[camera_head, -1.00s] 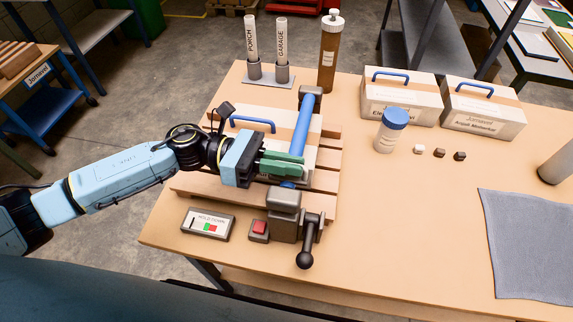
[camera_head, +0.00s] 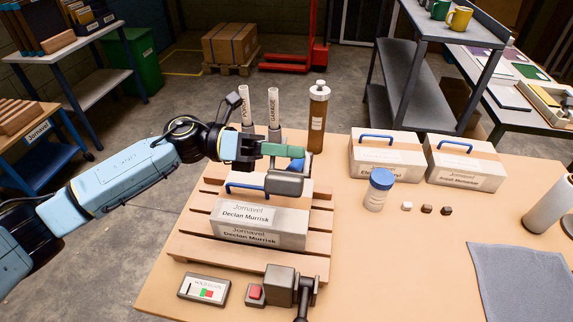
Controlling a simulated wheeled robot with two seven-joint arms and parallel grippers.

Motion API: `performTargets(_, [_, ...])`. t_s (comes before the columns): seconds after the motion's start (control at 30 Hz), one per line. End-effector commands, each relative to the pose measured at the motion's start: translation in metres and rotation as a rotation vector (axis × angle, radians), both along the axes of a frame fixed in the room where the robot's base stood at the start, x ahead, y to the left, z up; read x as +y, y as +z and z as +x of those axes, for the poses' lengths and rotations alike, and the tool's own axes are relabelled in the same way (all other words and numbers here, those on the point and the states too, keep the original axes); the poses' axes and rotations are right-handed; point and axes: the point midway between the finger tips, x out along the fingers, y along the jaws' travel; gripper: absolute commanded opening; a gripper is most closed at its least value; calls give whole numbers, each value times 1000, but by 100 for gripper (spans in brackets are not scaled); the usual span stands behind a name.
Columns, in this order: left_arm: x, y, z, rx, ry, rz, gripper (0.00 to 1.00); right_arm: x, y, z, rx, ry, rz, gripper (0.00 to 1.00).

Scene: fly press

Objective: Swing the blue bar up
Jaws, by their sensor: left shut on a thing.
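The blue bar (camera_head: 297,164) is raised and points up towards the camera, so it looks very short. The grey block (camera_head: 285,183) at its free end is in front and hides most of it. My left gripper (camera_head: 282,150) has its green fingers shut on the bar near this block. The grey catch (camera_head: 281,284) at the front of the wooden slats stands empty, with a dark lever at its right. The bar's rear hinge is hidden behind the block and gripper. My right gripper is not in view.
A grey box with a blue handle (camera_head: 262,222) sits on the slats (camera_head: 250,256) below the bar. A brown bottle (camera_head: 317,120) and two labelled tubes stand behind.

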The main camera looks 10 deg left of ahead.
Motion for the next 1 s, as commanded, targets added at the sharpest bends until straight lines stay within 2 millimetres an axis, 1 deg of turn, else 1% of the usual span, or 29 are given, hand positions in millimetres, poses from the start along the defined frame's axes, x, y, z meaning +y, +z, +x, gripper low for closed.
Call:
performTargets(0.4, [0, 2, 3, 0, 2, 1, 0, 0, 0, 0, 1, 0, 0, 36])
performTargets(0.43, [0, 2, 3, 0, 2, 1, 10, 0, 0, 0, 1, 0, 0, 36])
performTargets(0.5, [0, 2, 3, 0, 2, 1, 20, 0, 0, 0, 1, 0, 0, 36])
performTargets(0.6, [0, 2, 2, -1, 2, 1, 31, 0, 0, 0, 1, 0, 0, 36])
performTargets(0.87, [1, 2, 2, -1, 2, 1, 31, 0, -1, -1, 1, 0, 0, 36])
performTargets(0.97, [7, 0, 3, -1, 2, 2, 31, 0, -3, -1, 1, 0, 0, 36])
performTargets(1.0, [12, 0, 3, -1, 2, 2, 31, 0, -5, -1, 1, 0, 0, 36])
